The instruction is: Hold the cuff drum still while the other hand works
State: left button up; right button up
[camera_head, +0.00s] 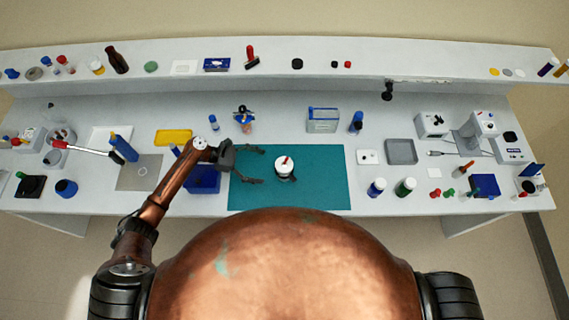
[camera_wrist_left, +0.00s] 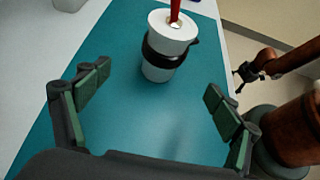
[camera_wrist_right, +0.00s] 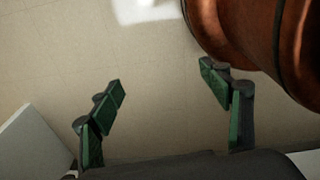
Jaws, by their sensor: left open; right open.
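The cuff drum (camera_head: 285,168) is a white cylinder with a black band around it and a red piece standing up from its top. It stands upright on the teal mat (camera_head: 325,190). It also shows in the left wrist view (camera_wrist_left: 158,68), beyond the fingers and between their lines. My left gripper (camera_head: 256,164) is open and empty, left of the drum and apart from it, with its fingers pointing toward it. My right gripper (camera_wrist_right: 168,85) is open and empty in its own wrist view, facing bare floor or wall beside my copper body. It is not seen in the head view.
Left of the mat are a blue bin (camera_head: 203,180), a yellow tray (camera_head: 173,137) and a grey pad (camera_head: 139,172). Right of it are a grey tray (camera_head: 401,152) and blue and green capped jars (camera_head: 405,187). A shelf (camera_head: 400,65) runs along the back. The mat around the drum is clear.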

aim_at(281, 171)
pick_arm(q)
jog(key=b+x, duration=0.3)
jog(key=x, duration=0.1)
jog(key=shift+s+d+f, duration=0.15)
jog(key=shift+d+f, duration=0.05)
jog(key=x, duration=0.4)
jog(key=shift+r, duration=0.25)
jog(key=shift+d+f, duration=0.3)
jog(key=shift+d, duration=0.2)
jog(key=shift+d+f, duration=0.1)
jog(key=shift+d, duration=0.05)
pick_arm(e)
jog(key=shift+s+d+f, duration=0.1)
jog(key=shift+s+f, duration=0.35)
jog(key=shift+f, duration=0.45)
jog(key=shift+s+f, duration=0.4)
jog(key=shift+f, duration=0.45)
pick_arm(q)
jog(key=shift+c, duration=0.5)
jog(key=c, duration=1.1)
jog(key=shift+c, duration=0.5)
pick_arm(e)
jog(key=shift+w, duration=0.1)
